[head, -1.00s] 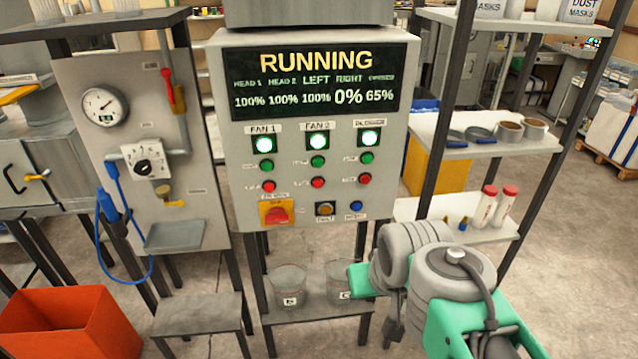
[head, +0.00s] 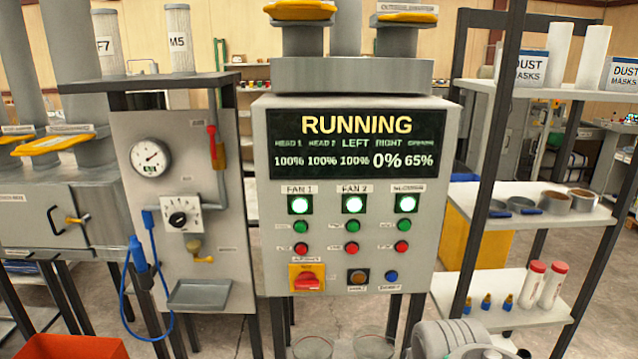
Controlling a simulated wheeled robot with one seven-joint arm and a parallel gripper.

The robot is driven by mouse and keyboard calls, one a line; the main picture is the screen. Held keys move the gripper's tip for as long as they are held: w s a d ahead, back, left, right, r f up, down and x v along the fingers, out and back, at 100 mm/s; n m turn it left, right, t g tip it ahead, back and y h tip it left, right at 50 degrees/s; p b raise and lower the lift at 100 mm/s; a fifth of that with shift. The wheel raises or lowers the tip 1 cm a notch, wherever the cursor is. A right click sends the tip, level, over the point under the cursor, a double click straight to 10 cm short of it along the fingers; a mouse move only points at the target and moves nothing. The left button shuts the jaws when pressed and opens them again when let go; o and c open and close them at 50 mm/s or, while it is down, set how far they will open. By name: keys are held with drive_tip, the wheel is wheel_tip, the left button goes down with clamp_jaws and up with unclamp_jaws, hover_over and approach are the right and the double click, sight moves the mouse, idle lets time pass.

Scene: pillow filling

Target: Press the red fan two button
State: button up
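The control panel (head: 437,270) stands in the middle of the head view, its display (head: 345,144) reading RUNNING. Under the FAN 2 label, a lit green lamp (head: 353,204) sits above a green button (head: 352,226) and the red fan two button (head: 351,248). Similar columns stand to its left under FAN 1, with a red button (head: 301,249), and to its right, with a red button (head: 402,247). Part of my arm shows at the bottom right, below the panel and apart from it. My gripper is out of view.
A red and yellow switch (head: 307,278), an amber button (head: 357,277) and a blue button (head: 391,277) sit low on the panel. A gauge panel (head: 228,262) stands left. A shelf unit (head: 545,232) with tape rolls and bottles stands close on the right.

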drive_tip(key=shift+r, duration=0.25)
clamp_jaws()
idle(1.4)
